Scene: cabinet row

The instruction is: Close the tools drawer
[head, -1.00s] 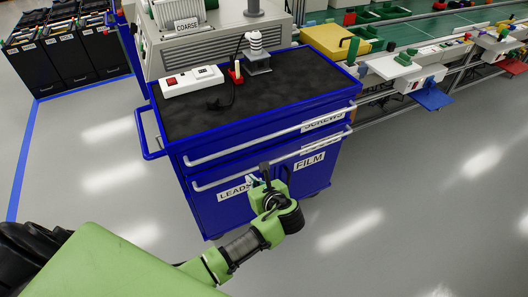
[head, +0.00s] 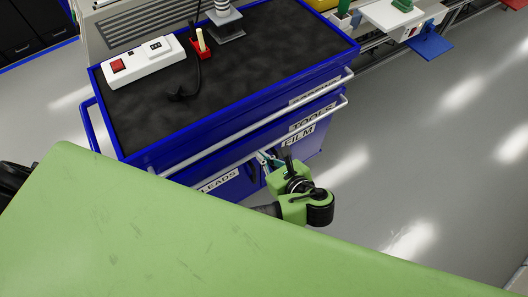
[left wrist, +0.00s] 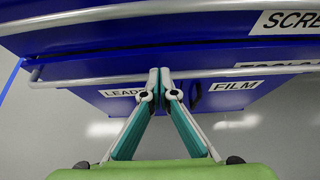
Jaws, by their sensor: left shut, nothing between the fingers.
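The tools drawer (head: 274,133) is the second drawer of the blue cart, below the screws drawer. Its TOOLS label (head: 312,116) shows at the right, and a long pale handle bar (left wrist: 90,80) runs across its front. How far it stands out from the cart is hard to tell. My left gripper (head: 264,157) is shut and empty in front of the cart, low at the drawer's front. In the left wrist view its fingertips (left wrist: 160,74) are together and overlap the handle bar; contact cannot be told. My right gripper is not in view.
Above is the screws drawer with its own handle bar (left wrist: 110,13). Below are doors labelled LEADS (head: 217,180) and FILM (head: 298,138). A power strip (head: 143,62) lies on the cart's black top. Open floor (head: 430,150) is at the right.

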